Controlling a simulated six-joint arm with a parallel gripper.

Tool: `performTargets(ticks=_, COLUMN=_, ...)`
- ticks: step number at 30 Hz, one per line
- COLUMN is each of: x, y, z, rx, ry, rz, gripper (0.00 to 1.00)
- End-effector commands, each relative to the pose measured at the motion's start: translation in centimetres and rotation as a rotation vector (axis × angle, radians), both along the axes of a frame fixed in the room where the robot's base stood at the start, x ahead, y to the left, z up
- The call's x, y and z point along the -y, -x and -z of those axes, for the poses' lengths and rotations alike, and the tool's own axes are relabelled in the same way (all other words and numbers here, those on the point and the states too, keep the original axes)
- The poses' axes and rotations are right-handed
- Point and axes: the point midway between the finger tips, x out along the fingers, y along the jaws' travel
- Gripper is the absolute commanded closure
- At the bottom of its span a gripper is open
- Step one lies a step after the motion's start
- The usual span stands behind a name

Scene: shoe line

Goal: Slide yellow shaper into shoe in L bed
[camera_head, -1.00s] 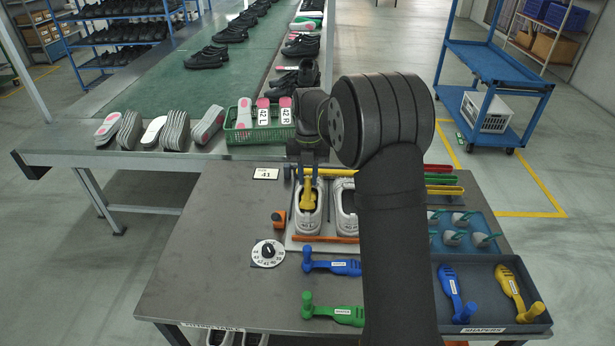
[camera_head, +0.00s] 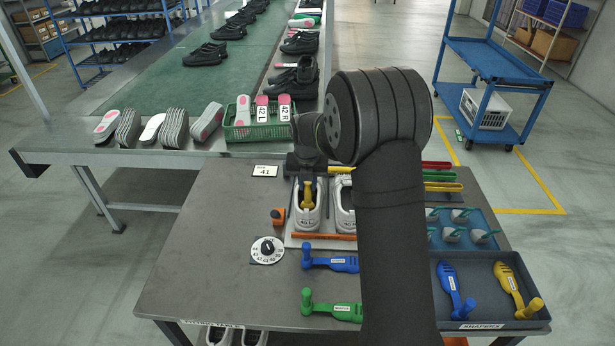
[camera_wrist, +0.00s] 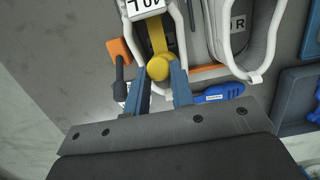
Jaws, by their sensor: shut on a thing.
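The yellow shaper (camera_head: 308,196) is in the opening of the white shoe (camera_head: 307,220) in the left bed. Its round yellow knob (camera_wrist: 158,67) and strap-like body show in the wrist view, lined up along the left shoe (camera_wrist: 180,25). How deep its front end sits is hidden inside the shoe. My gripper (camera_wrist: 162,80) is shut on the shaper at its knob end, with one blue finger on each side. In the head view the fingers are mostly hidden by my wrist.
A second white shoe (camera_head: 345,218) stands close on the right. A blue shaper (camera_head: 330,263) and a green shaper (camera_head: 332,306) lie in front. An orange-headed tool (camera_head: 278,216) is just left of the bed. A dark tray (camera_head: 490,318) holds more shapers.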

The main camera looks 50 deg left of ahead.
Motion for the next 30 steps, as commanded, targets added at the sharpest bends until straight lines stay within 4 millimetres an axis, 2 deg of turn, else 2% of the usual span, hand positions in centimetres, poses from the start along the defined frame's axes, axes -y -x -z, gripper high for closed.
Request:
performTargets(ticks=13, x=0.9, y=0.9, z=2.6, rx=0.11, ry=-0.107, rz=0.0, gripper=0.93)
performTargets(ticks=29, x=1.1, y=1.1, z=3.1, rx=0.135, ry=-0.137, rz=-0.002, gripper=0.93)
performTargets(ticks=30, x=1.1, y=1.1, z=3.1, rx=0.135, ry=-0.137, rz=-0.002, gripper=0.7)
